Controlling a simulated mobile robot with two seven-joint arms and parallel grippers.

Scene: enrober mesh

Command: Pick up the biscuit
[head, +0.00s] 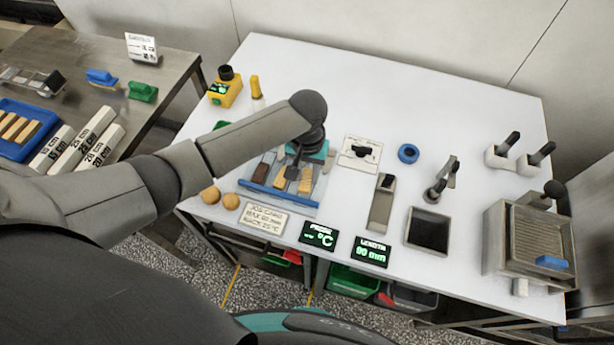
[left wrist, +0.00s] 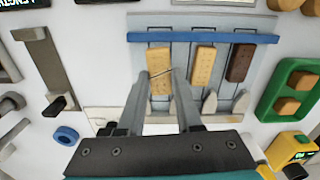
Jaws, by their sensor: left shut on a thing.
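My left gripper (head: 294,172) reaches down over the biscuit tray (head: 277,199) from above. In the left wrist view its two fingers (left wrist: 165,76) are closed on a pale biscuit (left wrist: 160,82), one finger at each side. That biscuit is at the right end of the row in the head view (head: 306,183). A second pale biscuit (left wrist: 201,66) and a dark brown biscuit (left wrist: 240,63) lie beside it in the tray. I cannot tell whether the held biscuit is clear of the tray floor. My right gripper is out of view.
A blue bar (left wrist: 202,38) runs across the tray. A green tray with brown blocks (left wrist: 285,92) and a yellow device (head: 226,90) stand near it. A switch plate (head: 360,152), a metal strip (head: 382,205) and a blue ring (head: 408,153) lie to the right. The back of the table is clear.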

